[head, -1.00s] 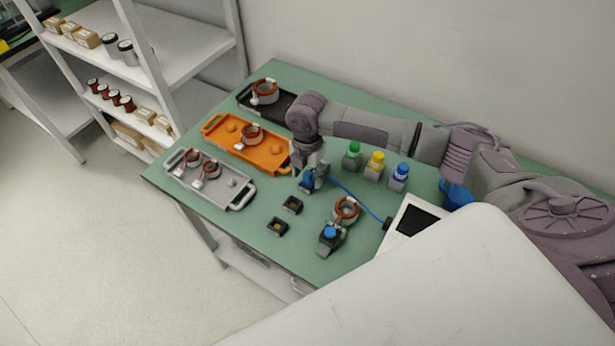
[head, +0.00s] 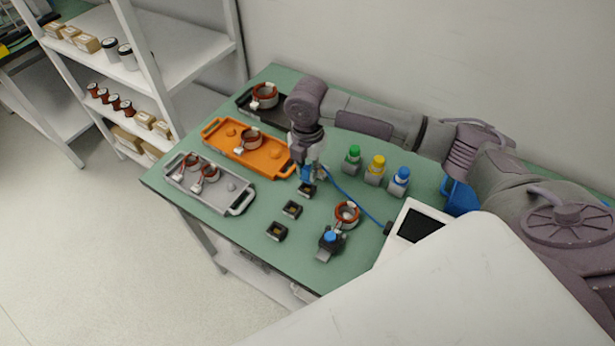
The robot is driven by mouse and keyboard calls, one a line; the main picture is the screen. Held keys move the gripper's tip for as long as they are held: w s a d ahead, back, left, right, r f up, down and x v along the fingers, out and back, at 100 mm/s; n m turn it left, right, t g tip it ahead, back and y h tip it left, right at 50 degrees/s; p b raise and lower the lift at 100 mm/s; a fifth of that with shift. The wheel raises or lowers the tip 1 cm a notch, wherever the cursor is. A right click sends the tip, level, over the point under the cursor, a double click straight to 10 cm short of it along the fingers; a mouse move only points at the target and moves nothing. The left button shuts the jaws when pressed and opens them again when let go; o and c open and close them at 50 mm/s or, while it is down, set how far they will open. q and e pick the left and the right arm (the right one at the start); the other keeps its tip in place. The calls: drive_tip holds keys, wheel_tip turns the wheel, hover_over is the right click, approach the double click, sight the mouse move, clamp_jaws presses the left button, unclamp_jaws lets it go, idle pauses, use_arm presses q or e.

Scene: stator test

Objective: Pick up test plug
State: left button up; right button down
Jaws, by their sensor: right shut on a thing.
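The blue test plug (head: 307,172) is between the fingers of my right gripper (head: 308,174), which is shut on it. A blue cable (head: 352,202) runs from the plug to the white tester box (head: 414,226) on the right. The plug is above a small black socket block (head: 306,190); I cannot tell whether they touch. Two more black socket blocks, one in the middle (head: 291,209) and one in front (head: 276,231), lie in a row on the green table. My left gripper is not in view.
A grey tray (head: 241,203), an orange tray (head: 272,163) and a black tray (head: 245,100) with copper stators line the left of the table (head: 262,240). Green (head: 352,156), yellow (head: 375,167) and blue (head: 400,178) capped holders stand behind. A stator (head: 347,213) sits by a blue-knobbed fixture (head: 329,241).

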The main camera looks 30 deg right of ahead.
drive_tip(key=s+d+r+b, duration=0.2)
drive_tip(key=s+d+r, duration=0.4)
drive_tip(key=s+d, duration=0.15)
drive_tip(key=w+a+f+p, duration=0.1)
drive_tip(key=a+p, duration=0.1)
drive_tip(key=a, duration=0.2)
drive_tip(key=w+a+f+p, duration=0.1)
drive_tip(key=a+f+p, duration=0.1)
drive_tip(key=a, duration=0.3)
drive_tip(key=w+a+f+p, duration=0.2)
drive_tip(key=a, duration=0.2)
drive_tip(key=shift+a+f, duration=0.1)
drive_tip(key=shift+a, duration=0.15)
drive_tip(key=shift+f, duration=0.2)
drive_tip(key=shift+f+b, duration=1)
drive_tip(key=shift+b, duration=0.25)
drive_tip(key=shift+p, duration=0.55)
drive_tip(key=shift+f, duration=1)
